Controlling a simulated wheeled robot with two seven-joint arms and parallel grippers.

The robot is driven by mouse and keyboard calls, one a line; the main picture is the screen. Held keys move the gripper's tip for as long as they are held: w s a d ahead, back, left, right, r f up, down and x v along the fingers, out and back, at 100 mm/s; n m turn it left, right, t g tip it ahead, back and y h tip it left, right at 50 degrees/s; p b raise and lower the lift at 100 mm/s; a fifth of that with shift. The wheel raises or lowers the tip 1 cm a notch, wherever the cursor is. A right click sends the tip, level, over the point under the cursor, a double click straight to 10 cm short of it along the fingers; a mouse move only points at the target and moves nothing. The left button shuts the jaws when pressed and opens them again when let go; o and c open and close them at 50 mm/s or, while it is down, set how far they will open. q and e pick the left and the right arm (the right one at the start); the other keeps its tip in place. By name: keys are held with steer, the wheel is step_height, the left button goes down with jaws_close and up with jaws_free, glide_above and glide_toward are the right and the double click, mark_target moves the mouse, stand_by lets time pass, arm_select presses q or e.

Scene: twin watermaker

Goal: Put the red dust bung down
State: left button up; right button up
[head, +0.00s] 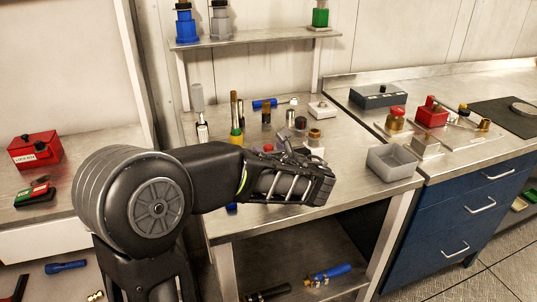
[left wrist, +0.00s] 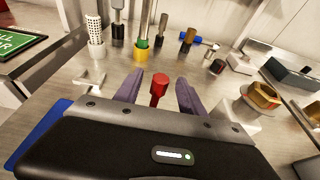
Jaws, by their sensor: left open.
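The red dust bung (left wrist: 158,86) shows in the left wrist view, with a round red head and a narrower red stem. It is between the two purple fingers of my left gripper (left wrist: 160,94), with a visible gap on each side. The gripper is open. My gripper body hides the bung's lower end, so I cannot tell what it rests on. In the head view my left gripper (head: 290,187) is low over the front of the steel bench (head: 345,142), and a small bit of red (head: 268,147) shows just behind it. My right gripper is not in view.
A grey open bin (head: 390,163) stands at the bench's right front corner. A brass hex fitting (left wrist: 262,96) on a white block is right of my gripper. A perforated white cylinder (left wrist: 95,35), a yellow-based post (left wrist: 142,45) and a blue-handled tool (head: 266,103) stand or lie farther back.

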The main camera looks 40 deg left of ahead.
arm_select(q)
steer(key=shift+x, duration=0.8)
jaws_close()
stand_by(0.4)
